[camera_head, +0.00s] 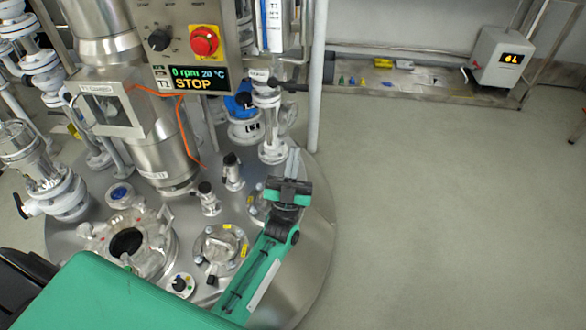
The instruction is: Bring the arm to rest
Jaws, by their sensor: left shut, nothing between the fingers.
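My left arm, green and black, comes in from the lower left and stretches over the round steel reactor lid. My left gripper (293,162) is at the far end of it, above the lid's right part. Its fingers are shut, with nothing held. They point away towards the white valve column behind, and I cannot tell the exact gap to it. My right gripper is not in view.
The reactor lid (318,245) carries an open port (127,242), a control panel (190,45) reading STOP with a red button (204,40), and white valves (268,120). A steel bench (430,84) with a white display box (497,56) stands behind. The floor (450,220) at right is clear.

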